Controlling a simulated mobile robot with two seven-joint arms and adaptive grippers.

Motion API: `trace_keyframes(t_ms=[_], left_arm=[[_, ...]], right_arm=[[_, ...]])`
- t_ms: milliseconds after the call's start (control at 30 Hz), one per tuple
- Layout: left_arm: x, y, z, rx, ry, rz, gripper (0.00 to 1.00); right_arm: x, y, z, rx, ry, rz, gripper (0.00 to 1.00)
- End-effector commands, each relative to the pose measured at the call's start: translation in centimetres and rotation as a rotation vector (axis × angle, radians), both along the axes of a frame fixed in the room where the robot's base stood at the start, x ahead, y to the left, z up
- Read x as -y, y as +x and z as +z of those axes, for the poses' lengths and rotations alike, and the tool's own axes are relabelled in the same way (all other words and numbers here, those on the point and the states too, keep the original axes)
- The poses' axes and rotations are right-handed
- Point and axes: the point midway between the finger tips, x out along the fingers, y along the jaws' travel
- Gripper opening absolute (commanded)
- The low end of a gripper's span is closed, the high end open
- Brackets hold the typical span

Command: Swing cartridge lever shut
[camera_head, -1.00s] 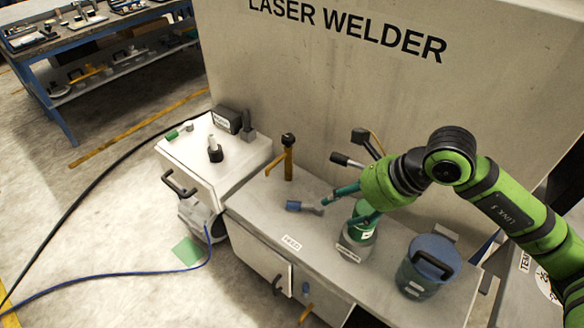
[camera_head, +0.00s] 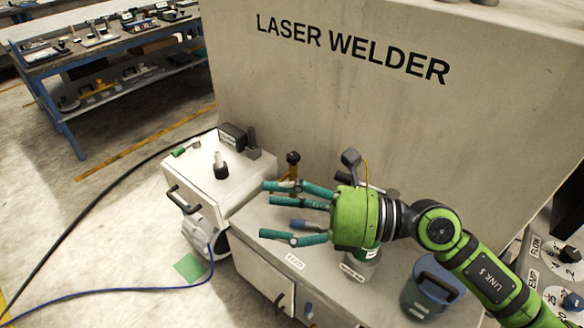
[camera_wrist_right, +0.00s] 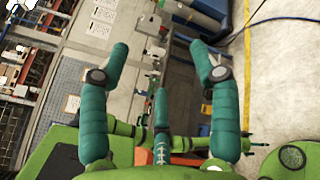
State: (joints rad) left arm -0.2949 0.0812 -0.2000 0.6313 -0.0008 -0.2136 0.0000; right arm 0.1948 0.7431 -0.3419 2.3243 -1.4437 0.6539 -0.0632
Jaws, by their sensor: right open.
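My right gripper (camera_head: 267,210) is open and empty above the bench of the laser welder, its green fingers spread and pointing left. A yellow upright lever with a black knob (camera_head: 293,158) stands behind the upper fingers, which partly hide it. A short blue handle (camera_head: 304,224) shows between the upper and lower fingers; contact with them cannot be told. Which of these is the cartridge lever is not clear. The right wrist view shows the three spread fingers (camera_wrist_right: 160,75) with nothing between them. My left gripper is not in view.
The welder's wall (camera_head: 340,115) rises behind the bench. A white cabinet (camera_head: 215,180) stands left. A labelled grey canister (camera_head: 360,266) sits below my wrist, and a blue-lidded pot (camera_head: 432,285) is to the right. A blue hose (camera_head: 120,289) lies on the floor.

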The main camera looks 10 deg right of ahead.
Motion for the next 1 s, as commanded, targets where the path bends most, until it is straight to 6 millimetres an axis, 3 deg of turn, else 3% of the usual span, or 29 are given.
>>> trace_keyframes(t_ms=[200,333,1000], left_arm=[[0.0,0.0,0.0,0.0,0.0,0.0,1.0],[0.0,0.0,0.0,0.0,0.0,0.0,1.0],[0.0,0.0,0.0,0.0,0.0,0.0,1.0]], right_arm=[[0.6,0.8,3.6,-0.104,0.289,-0.077,0.63],[1.3,1.4,4.7,-0.15,0.399,-0.115,0.63],[1.9,1.8,5.3,-0.179,0.465,-0.141,0.63]])
